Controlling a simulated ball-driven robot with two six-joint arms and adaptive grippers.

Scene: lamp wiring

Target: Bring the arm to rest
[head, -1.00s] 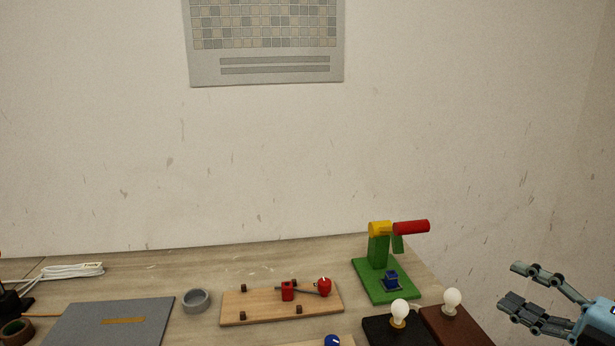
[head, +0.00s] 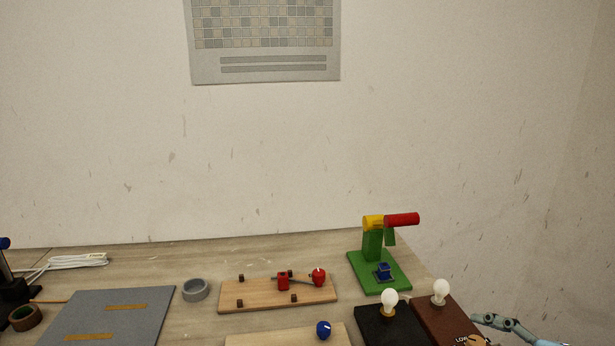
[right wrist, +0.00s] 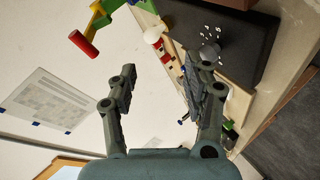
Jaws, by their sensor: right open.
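My right gripper (right wrist: 158,85) is open and empty in the right wrist view, its two fingers apart. My left gripper is not in view. On the table stand a black board with a white bulb (head: 389,299), a brown board with a bulb (head: 440,290), and a green stand with a red handle (head: 402,219). A wooden board (head: 262,296) carries a red switch with a red knob (head: 318,276).
A grey mat (head: 110,322), a grey ring (head: 195,289), a brown tape roll (head: 25,317) and a white cable (head: 72,262) lie on the left. A blue knob (head: 323,328) sits on a board at the front.

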